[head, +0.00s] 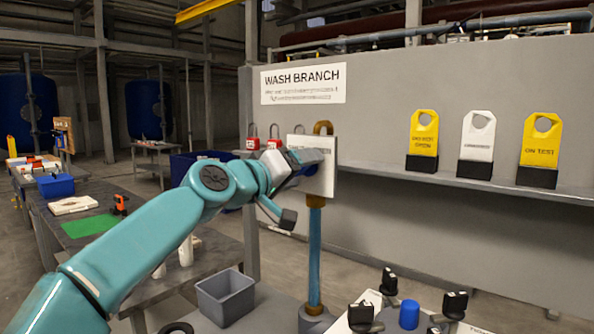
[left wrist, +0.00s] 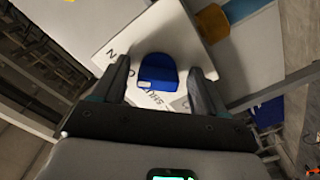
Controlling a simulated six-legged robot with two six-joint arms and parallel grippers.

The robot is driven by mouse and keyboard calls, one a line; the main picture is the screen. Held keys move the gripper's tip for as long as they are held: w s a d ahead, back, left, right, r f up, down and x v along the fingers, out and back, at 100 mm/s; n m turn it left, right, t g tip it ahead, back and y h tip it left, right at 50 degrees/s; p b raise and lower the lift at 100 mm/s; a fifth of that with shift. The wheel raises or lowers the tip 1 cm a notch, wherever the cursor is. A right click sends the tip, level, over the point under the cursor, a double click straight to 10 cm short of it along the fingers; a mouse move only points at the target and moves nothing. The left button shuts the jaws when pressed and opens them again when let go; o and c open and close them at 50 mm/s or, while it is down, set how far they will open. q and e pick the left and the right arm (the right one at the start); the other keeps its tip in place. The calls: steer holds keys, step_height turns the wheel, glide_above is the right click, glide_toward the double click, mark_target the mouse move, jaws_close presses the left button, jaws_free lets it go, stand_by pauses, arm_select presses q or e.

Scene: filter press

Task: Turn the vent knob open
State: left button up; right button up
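A blue knob (left wrist: 158,72) stands on a white lettered plate (left wrist: 115,45) in the left wrist view. I take it to be the vent knob. The plate (head: 328,186) tops a blue post (head: 314,255) in the head view, where my gripper largely hides the knob. My left gripper (left wrist: 160,84) is open, with one finger on each side of the knob and a gap visible on both sides. In the head view the left gripper (head: 308,160) is up against the plate's front. My right gripper is in neither view.
A grey wall with a WASH BRANCH sign (head: 303,83) stands behind. Its shelf (head: 380,174) holds yellow and white tags. Black handles and a blue cap (head: 409,315) stand low at right. A grey bin (head: 225,297) is below my arm; a cluttered bench is at left.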

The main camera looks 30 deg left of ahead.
arm_select(q)
steer(key=s+a+b, duration=0.1)
steer(key=s+b, duration=0.3)
steer(key=s, duration=1.2)
steer(key=shift+s+a, duration=0.15)
steer(key=shift+s, duration=0.05)
